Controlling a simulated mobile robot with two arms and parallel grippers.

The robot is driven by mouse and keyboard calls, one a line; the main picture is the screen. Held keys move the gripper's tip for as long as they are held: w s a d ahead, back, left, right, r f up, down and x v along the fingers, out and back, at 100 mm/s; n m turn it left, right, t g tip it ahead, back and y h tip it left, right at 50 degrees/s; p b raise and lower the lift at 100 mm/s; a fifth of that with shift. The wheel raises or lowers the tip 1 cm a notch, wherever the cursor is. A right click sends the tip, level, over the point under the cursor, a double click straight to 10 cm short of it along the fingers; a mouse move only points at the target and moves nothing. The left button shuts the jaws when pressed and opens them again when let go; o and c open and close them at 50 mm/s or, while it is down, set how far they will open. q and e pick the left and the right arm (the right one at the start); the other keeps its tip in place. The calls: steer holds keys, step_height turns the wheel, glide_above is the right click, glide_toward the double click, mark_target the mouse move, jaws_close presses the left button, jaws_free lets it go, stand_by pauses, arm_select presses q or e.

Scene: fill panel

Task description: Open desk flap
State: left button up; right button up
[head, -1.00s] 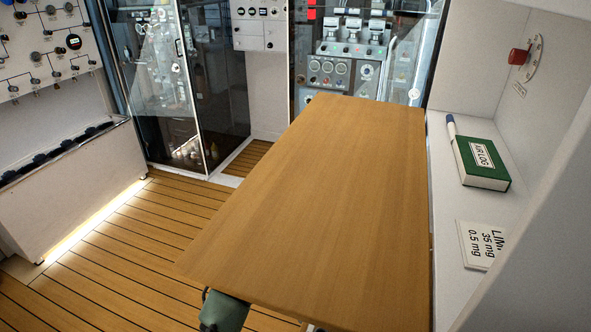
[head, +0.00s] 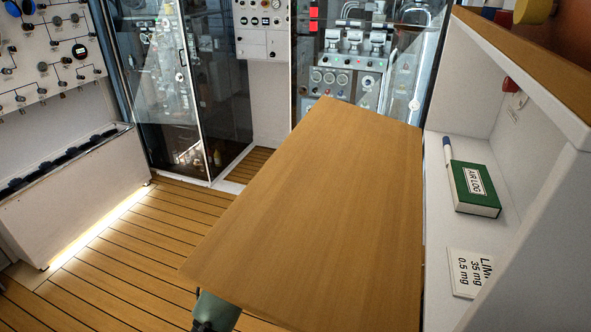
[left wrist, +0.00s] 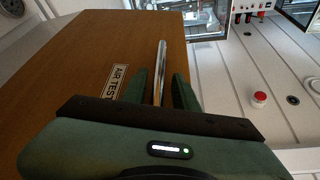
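The wooden desk flap (head: 320,210) fills the middle of the head view and juts out from the white side unit. Its left edge looks higher than its right edge. In the left wrist view a wooden face (left wrist: 90,65) carries an "AIR TEST" label (left wrist: 117,82) and a metal bar handle (left wrist: 161,60). My left gripper (head: 215,312) shows partly below the flap's near-left corner; the flap hides the rest. In the left wrist view the green fingers of my left gripper (left wrist: 161,85) stand on either side of the handle, with narrow gaps to it. My right gripper is not in view.
A green "AIR LOG" book (head: 474,188), a pen (head: 447,152) and a white limit card (head: 472,273) lie on the right-hand shelf. A low white cabinet (head: 90,195) stands at the left. Plank floor (head: 130,255) between it and the flap is clear.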

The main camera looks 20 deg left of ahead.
arm_select(q)
steer(key=shift+s+a+f, duration=0.1)
steer(key=shift+s+f, duration=0.05)
steer(key=shift+s, duration=0.1)
steer(key=b+v, duration=0.3)
steer(key=v, duration=0.4)
steer(key=shift+s, duration=0.15)
steer(key=b+v, duration=0.3)
steer(key=v, duration=0.6)
stand_by(0.5)
